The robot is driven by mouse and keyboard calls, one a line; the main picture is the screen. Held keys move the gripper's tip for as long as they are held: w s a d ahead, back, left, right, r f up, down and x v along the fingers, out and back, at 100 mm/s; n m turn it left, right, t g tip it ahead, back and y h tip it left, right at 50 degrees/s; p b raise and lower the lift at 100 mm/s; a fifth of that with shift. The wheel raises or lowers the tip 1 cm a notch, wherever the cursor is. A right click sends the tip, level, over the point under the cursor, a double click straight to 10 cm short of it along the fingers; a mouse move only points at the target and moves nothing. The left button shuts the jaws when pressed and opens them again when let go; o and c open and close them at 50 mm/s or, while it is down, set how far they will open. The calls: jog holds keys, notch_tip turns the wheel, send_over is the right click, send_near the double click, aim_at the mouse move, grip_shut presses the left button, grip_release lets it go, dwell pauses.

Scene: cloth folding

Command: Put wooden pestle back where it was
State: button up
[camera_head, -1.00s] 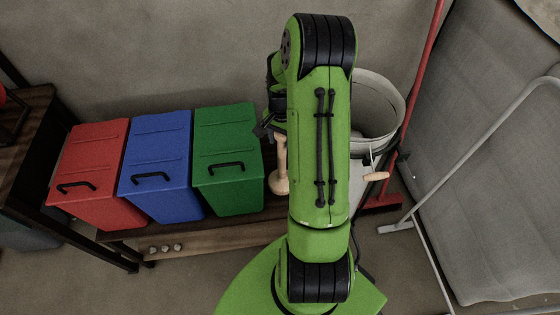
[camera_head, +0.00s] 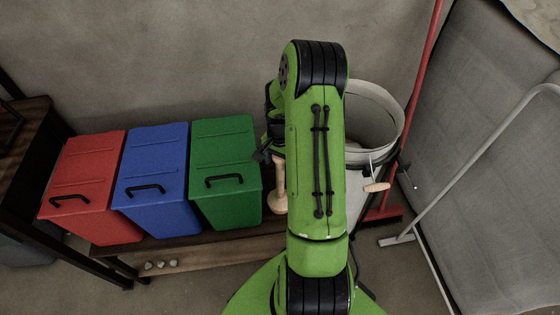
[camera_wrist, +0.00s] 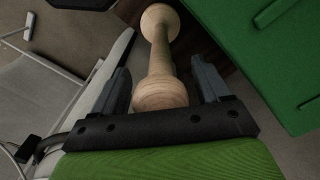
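The pale wooden pestle (camera_head: 279,186) is upright beside the right side of the green bin, its lower end at or close to the wooden bench. My gripper (camera_head: 266,155) is at the pestle's upper end, partly hidden by my arm. In the wrist view, the near knob of the pestle (camera_wrist: 160,92) lies between the two fingers of my gripper (camera_wrist: 162,88). The fingers are apart, with gaps visible on both sides of the knob. The far end of the pestle shows against the dark brown bench; contact there cannot be told.
Red (camera_head: 85,185), blue (camera_head: 155,180) and green (camera_head: 225,170) lidded bins stand in a row on the bench (camera_head: 215,252). A pale bucket (camera_head: 374,118) with a wooden handle grip and a red-handled broom (camera_head: 419,80) are at the right. Several small grey stones (camera_head: 161,265) lie below.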

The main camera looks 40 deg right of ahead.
jog(key=shift+r, duration=0.1)
notch_tip(320, 180, up, 12)
jog(key=p, duration=0.4)
jog(key=s+a+r+n+t+h, duration=0.15)
jog(key=a+r+n, duration=0.35)
jog(key=a+r, duration=0.5)
jog(key=s+a+r+n+t, duration=0.2)
jog(key=s+a+r+n, duration=0.2)
jog(key=s+a, duration=0.2)
jog(key=s+a+r+n+t+y, duration=0.1)
jog(key=s+a+r+n+t, duration=0.1)
jog(key=s+a+r+n, duration=0.2)
jog(key=s+a+n, duration=0.1)
jog(key=s+a, duration=0.2)
jog(key=s, duration=0.1)
jog(key=shift+n, duration=0.3)
jog(key=shift+y, duration=0.25)
